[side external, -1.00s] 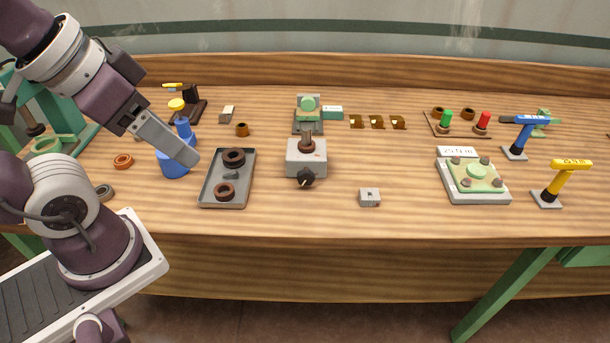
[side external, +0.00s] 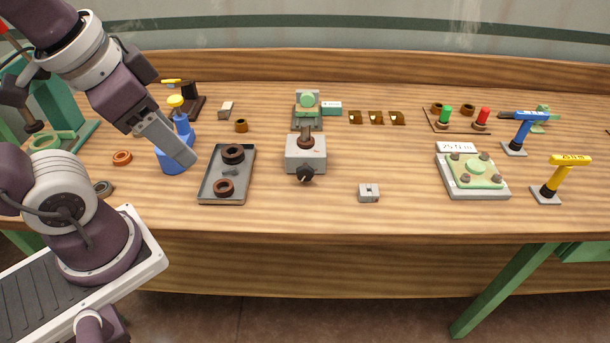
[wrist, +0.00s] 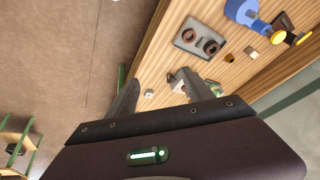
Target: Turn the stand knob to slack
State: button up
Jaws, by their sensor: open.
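The stand is a grey box (side external: 306,154) near the middle of the bench, with a brown ring around a post on its top. Its black knob (side external: 305,174) sits on the front face, with a small light pointer mark aimed downward and slightly left. My gripper (side external: 188,161) hangs left of the stand, above the bench by the blue bottle-shaped thing, clear of the knob. In the wrist view my gripper (wrist: 160,92) shows two fingers apart with nothing between them. The stand (wrist: 178,82) is partly hidden behind one finger there; its knob is too small to make out.
A grey tray (side external: 207,198) with dark rings lies between my gripper and the stand. A small grey block (side external: 368,193) lies right of the stand. A green-topped plate (side external: 475,172) and blue (side external: 524,132) and yellow (side external: 553,180) T-shaped tools stand further right. The bench front is mostly clear.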

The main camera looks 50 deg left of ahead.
jog(key=w+a+f+m+g+y, duration=0.3)
jog(key=f+m, duration=0.1)
jog(key=m, duration=0.1)
jog(key=m+t+y, duration=0.6)
jog(key=m+t, duration=0.2)
jog(key=m, duration=1.2)
send_near(305, 174)
jog(key=shift+w+a+f, duration=0.2)
jog(key=shift+w+a, duration=0.45)
jog(key=shift+a, duration=0.2)
jog(key=shift+m, duration=0.4)
jog(key=x, duration=0.6)
jog(key=shift+w+f, duration=0.15)
jog(key=shift+f, duration=0.1)
jog(key=shift+w+a+f, duration=0.15)
jog(key=shift+w+a, duration=0.05)
jog(key=shift+w, duration=0.05)
jog(key=shift+c, duration=0.2)
